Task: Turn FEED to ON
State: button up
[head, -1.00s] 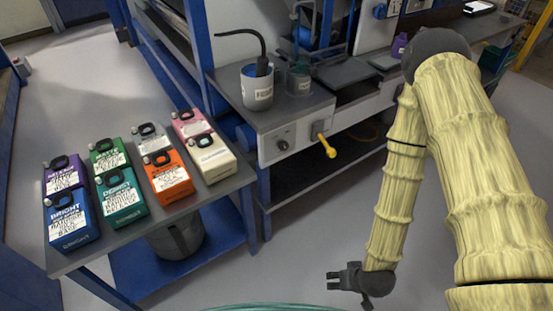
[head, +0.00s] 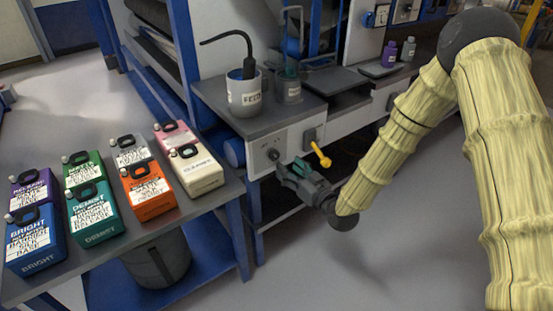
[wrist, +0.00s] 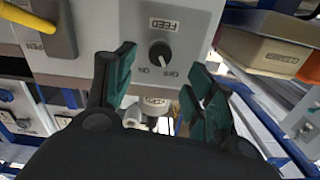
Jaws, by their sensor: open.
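The FEED knob (wrist: 160,56) is a small round dark knob with a white pointer mark on a light grey panel (wrist: 115,30). It has a FEED label above it and ON and OFF marks below it, in the inverted wrist view. In the head view the knob (head: 273,154) sits on the front panel below the labelled pot. My gripper (head: 290,170) is open and empty, just in front of the panel and close to the knob. In the wrist view its teal-padded fingers (wrist: 160,82) stand apart on either side below the knob, not touching it. I cannot tell the pointer's exact setting.
A yellow lever (head: 321,155) is right of the knob. A pot (head: 244,98) with a black cable stands on the bench above. Several coloured containers (head: 150,190) stand on the left table. Open floor (head: 330,260) lies below my arm.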

aim_at(277, 157)
jog(key=x, duration=0.7)
jog(key=shift+w+a, duration=0.15)
jog(key=c, duration=1)
